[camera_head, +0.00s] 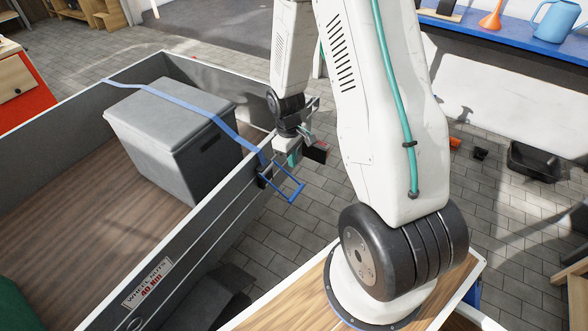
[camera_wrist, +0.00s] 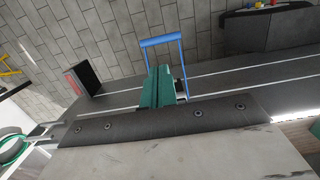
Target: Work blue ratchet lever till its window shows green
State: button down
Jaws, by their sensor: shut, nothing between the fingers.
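The blue ratchet lever (camera_head: 288,190) is an open loop frame sticking out from the trailer's side wall, below the end of the blue strap. In the wrist view the lever (camera_wrist: 161,41) lies beyond my fingertips, its two side arms running back toward the ratchet, which my fingers largely hide. My gripper (camera_head: 294,158) has teal fingers, shut and empty, just above and beside the ratchet; they also show in the wrist view (camera_wrist: 158,84). A small dark box with a red face (camera_head: 317,151) stands beside the gripper and shows in the wrist view (camera_wrist: 84,79). I cannot tell whether fingers and lever touch.
The blue strap (camera_head: 190,105) crosses a grey lidded box (camera_head: 165,145) in the trailer (camera_head: 205,255). A "WHEEL NUTS 40 Nm" label (camera_head: 148,284) is on the trailer wall. The paved floor (camera_head: 310,205) right of the lever is clear.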

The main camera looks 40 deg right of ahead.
send_near(296, 191)
jog(key=f, duration=0.5)
jog(key=shift+s+f, duration=0.25)
jog(key=shift+s, duration=0.15)
jog(key=shift+f, duration=0.7)
jog(key=shift+f, duration=0.2)
